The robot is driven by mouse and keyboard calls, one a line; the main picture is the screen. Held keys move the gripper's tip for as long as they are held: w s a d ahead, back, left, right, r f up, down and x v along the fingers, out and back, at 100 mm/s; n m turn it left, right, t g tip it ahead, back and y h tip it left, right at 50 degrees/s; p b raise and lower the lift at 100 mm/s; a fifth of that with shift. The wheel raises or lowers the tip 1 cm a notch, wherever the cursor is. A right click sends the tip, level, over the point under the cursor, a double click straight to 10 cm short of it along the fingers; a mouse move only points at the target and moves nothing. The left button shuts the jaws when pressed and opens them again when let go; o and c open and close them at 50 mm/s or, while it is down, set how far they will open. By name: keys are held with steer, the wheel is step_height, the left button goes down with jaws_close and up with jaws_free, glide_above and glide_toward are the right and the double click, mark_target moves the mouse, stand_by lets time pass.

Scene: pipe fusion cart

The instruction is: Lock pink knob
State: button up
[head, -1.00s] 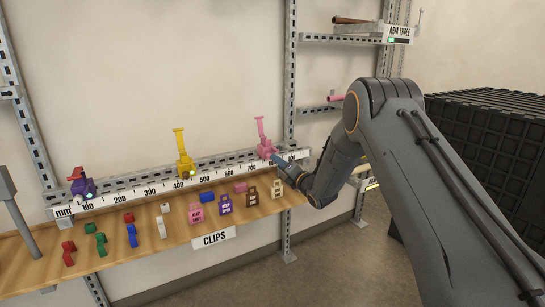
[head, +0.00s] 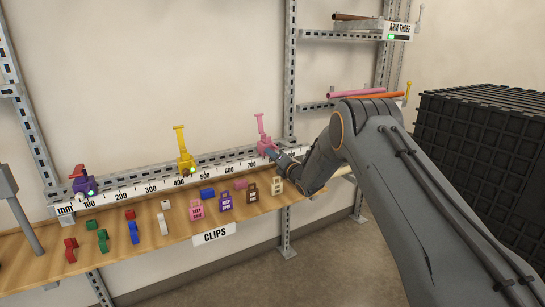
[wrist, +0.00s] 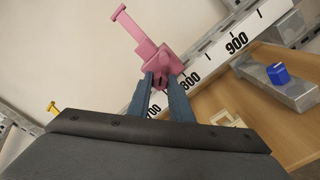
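The pink clamp (head: 263,136) stands upright on the ruled rail (head: 150,188), to the right of the 700 mark. My gripper (head: 271,153) is at the front of the pink clamp. In the wrist view the two blue fingers of my gripper (wrist: 160,80) are parted, with their tips on either side of the knob. Whether they touch or squeeze it cannot be told. The fingers partly hide the knob.
A yellow clamp (head: 183,153) and a purple clamp with a red top (head: 82,181) stand further left on the rail. Several coloured clips and tags lie on the wooden shelf (head: 115,253) below. A black crate stack (head: 480,145) stands at right.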

steer(key=shift+m+b, duration=0.35)
steer(key=shift+m, duration=0.05)
jaws_close()
steer(key=m+b, duration=0.3)
steer(key=m, duration=0.4)
steer(key=m+b, duration=0.4)
steer(key=m, duration=0.4)
steer(key=m+b, duration=0.3)
steer(key=m, duration=0.4)
steer(key=shift+f+m+b, duration=0.25)
steer(key=shift+m+b, duration=0.05)
steer(key=shift+b, duration=0.05)
steer(key=o, duration=0.8)
jaws_free()
steer(key=shift+o, duration=0.4)
steer(key=shift+s+r, duration=0.1)
